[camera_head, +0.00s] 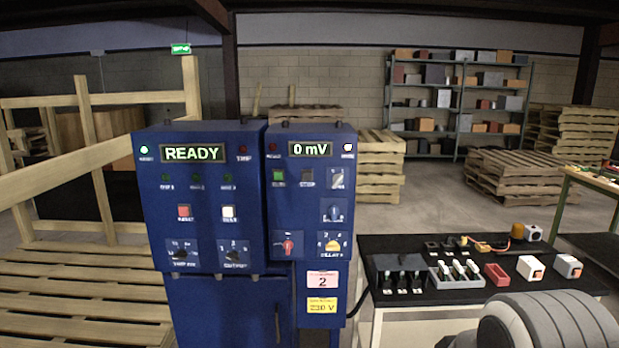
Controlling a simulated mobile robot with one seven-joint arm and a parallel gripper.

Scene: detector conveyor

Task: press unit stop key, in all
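A blue control unit stands in the middle as two cabinets side by side. The right cabinet (268,220) has a display (310,149) reading "0 mV". Below it are a green key (279,176) and, to its right, a dark key (307,177) whose small label looks like "STOP". The left cabinet (200,188) has a display (192,153) reading "READY", with a red key (184,211) and a white key (228,212) lower down. A grey ribbed part of my arm shows at the lower right. My gripper is not in view.
Wooden pallets (80,290) and a timber frame (85,140) stand at the left. Shelves (455,105) and stacked pallets (380,165) are behind.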

